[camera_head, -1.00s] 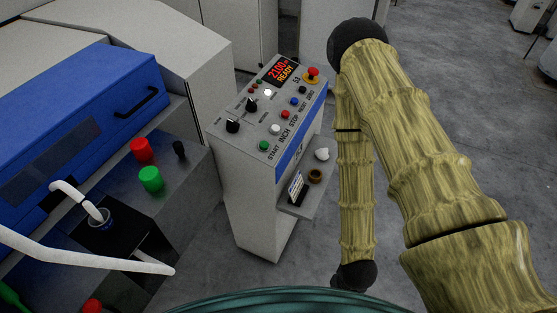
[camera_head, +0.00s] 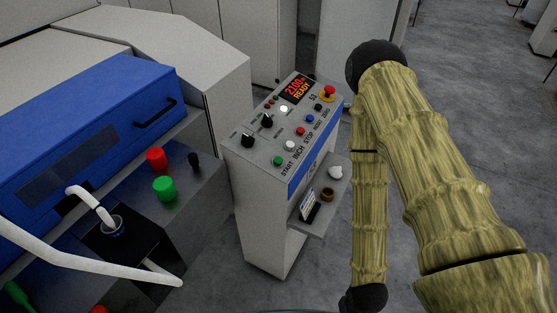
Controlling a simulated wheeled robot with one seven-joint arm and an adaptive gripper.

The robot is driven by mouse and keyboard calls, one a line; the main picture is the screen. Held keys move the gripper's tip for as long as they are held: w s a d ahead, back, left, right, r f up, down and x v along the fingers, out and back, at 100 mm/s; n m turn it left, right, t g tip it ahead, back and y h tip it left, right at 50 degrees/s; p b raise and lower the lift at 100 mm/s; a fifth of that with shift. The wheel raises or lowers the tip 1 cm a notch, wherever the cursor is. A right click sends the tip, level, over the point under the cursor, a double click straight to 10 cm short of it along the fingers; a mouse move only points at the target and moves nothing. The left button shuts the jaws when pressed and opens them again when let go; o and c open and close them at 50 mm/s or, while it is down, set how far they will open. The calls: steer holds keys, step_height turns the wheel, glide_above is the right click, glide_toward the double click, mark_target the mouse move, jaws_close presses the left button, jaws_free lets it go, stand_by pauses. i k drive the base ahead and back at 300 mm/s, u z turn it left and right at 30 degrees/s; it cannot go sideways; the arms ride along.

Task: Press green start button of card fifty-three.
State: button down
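The control pedestal (camera_head: 262,215) stands in the middle of the head view, grey with a sloped panel and a blue stripe. Its green button (camera_head: 278,160), above the label START, sits at the panel's near left corner. A white button (camera_head: 290,146) is at INCH and a red one (camera_head: 300,131) at STOP. The display (camera_head: 298,88) reads 2100 and READY, and a marking like 53 is beside it. My arm hangs to the right of the pedestal, apart from the panel. My gripper is out of the picture.
A blue-covered machine (camera_head: 85,125) with red (camera_head: 156,159) and green (camera_head: 164,188) knobs stands at the left. A small shelf (camera_head: 318,222) on the pedestal's right side holds a phone-like device, a brown ring and a white lump. A red emergency button (camera_head: 329,91) tops the panel. Open floor lies beyond.

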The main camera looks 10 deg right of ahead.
mark_target(277, 161)
steer(key=u, duration=0.05)
steer(key=k, duration=0.5)
steer(key=z, duration=1.05)
steer(key=i, duration=0.7)
steer(key=u, duration=1.05)
